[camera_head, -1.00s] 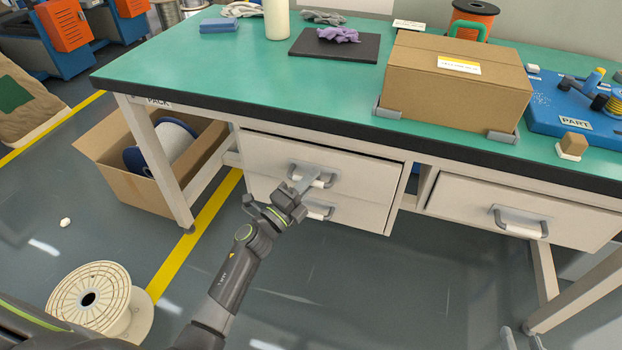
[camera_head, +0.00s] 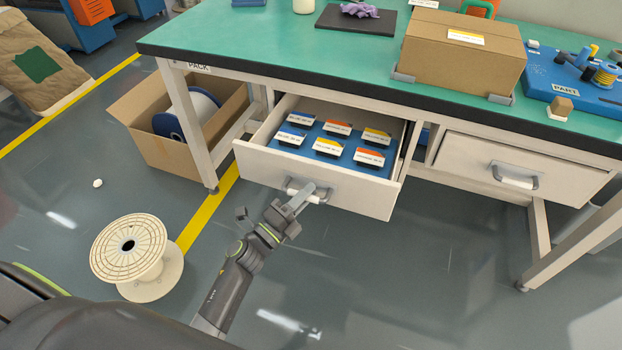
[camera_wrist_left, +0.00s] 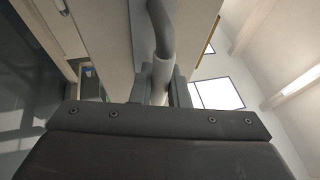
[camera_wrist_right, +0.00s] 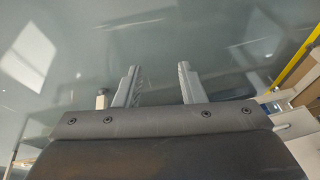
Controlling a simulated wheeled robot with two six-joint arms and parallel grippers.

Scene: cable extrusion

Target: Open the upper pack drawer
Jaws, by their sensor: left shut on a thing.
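The upper pack drawer (camera_head: 368,196) is pulled out from under the PACK end of the bench, its inside in view. Several labelled cards (camera_head: 328,147) stand on a blue liner in it. My left gripper (camera_head: 303,197) is shut on the drawer's handle (camera_head: 316,197). In the left wrist view the fingers close around the handle's pale grip (camera_wrist_left: 161,78). The lower pack drawer is hidden behind the open one. My right gripper (camera_wrist_right: 158,86) shows only in its wrist view, fingers apart, nothing between them, over grey floor.
The green bench (camera_head: 270,45) carries a cardboard box (camera_head: 460,60) and a blue PART board (camera_head: 575,88). A shut drawer (camera_head: 490,165) is at the right. An open carton (camera_head: 165,150) stands left of the bench leg. A spool (camera_head: 135,258) is on the floor.

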